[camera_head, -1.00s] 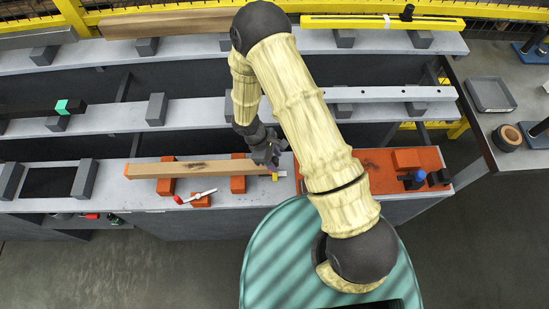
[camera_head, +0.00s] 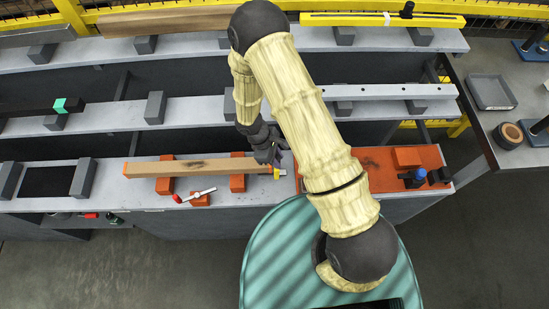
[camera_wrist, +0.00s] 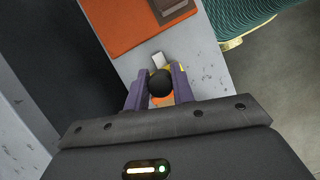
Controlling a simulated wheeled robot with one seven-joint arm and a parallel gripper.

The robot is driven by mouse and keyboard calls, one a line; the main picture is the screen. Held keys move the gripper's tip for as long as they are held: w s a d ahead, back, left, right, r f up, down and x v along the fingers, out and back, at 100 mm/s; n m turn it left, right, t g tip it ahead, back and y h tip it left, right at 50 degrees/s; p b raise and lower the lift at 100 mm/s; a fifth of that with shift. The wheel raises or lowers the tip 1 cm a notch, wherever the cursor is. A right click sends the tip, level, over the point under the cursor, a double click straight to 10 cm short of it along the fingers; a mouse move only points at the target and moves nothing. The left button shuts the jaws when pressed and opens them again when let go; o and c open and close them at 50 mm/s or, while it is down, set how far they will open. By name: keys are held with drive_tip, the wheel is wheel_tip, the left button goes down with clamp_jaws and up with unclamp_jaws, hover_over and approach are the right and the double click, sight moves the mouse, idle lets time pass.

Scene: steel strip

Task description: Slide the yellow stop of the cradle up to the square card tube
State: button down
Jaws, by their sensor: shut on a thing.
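The square card tube (camera_head: 195,167) is a long brown bar lying level across orange cradle blocks (camera_head: 237,184) on the front grey shelf. The yellow stop (camera_head: 277,171) is at the right end of the cradle, close to the tube's right end. My gripper (camera_head: 272,160) is over the stop. In the wrist view my gripper (camera_wrist: 158,88) has its purple fingers shut on the stop's round black knob (camera_wrist: 160,81); yellow shows just behind it. My gripper partly covers the tube's right end, so I cannot tell whether stop and tube touch.
A white and red hand tool (camera_head: 194,195) lies in front of the tube. An orange mat (camera_head: 375,165) with a block and knobs is to the right. Higher shelves with a wooden beam (camera_head: 170,23) and a yellow rail (camera_head: 345,20) rise behind.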

drive_tip(key=c, duration=1.2)
unclamp_jaws()
drive_tip(key=b+v, duration=0.1)
drive_tip(key=v, duration=1.6)
drive_tip(key=shift+r, duration=0.3)
